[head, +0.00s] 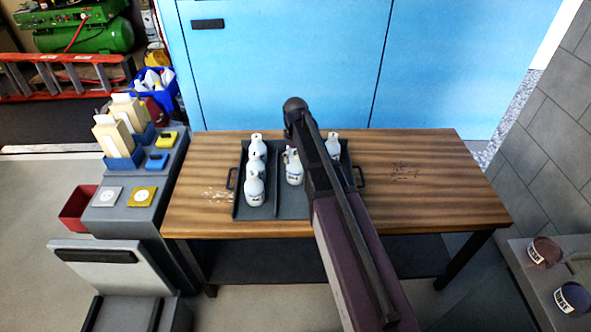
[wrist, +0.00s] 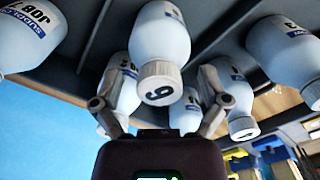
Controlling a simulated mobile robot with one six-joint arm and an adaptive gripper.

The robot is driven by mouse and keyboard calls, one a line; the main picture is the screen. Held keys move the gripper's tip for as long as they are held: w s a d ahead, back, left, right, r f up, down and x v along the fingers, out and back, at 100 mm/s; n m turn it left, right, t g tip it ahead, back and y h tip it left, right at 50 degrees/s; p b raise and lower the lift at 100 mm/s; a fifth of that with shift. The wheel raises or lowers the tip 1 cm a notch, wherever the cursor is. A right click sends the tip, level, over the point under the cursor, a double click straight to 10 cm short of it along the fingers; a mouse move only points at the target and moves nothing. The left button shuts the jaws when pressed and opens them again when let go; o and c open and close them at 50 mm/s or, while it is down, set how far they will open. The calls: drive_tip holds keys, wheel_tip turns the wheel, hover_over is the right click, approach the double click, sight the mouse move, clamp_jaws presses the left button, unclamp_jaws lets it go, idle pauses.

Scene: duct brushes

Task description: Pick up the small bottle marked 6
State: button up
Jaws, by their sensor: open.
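In the wrist view, a small white bottle with a grey-white cap marked 6 (wrist: 158,84) is at the centre, its cap toward the camera. My gripper (wrist: 160,95) is open, with one finger on each side of this bottle's cap. I see no clear contact between the fingers and the bottle. In the head view my arm (head: 345,220) reaches over the tray and hides part of it, and the marks on the bottles are too small to read there.
A dark divided tray (head: 274,207) holds several similar bottles on a wooden table (head: 420,180). In the wrist view, neighbouring bottles stand close, including a bottle (wrist: 283,50) at right and a bottle (wrist: 30,30) at left. The table's right side is clear.

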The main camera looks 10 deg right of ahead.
clamp_jaws()
drive_tip(key=shift+r, duration=0.2)
idle(0.4)
wheel_tip(320, 180, up, 4)
drive_tip(key=p, duration=0.4)
drive_tip(key=shift+f, duration=0.15)
drive_tip(key=s+p, duration=0.1)
drive_tip(key=s, duration=1.5)
drive_tip(key=shift+r, duration=0.45)
drive_tip(key=shift+d, duration=0.1)
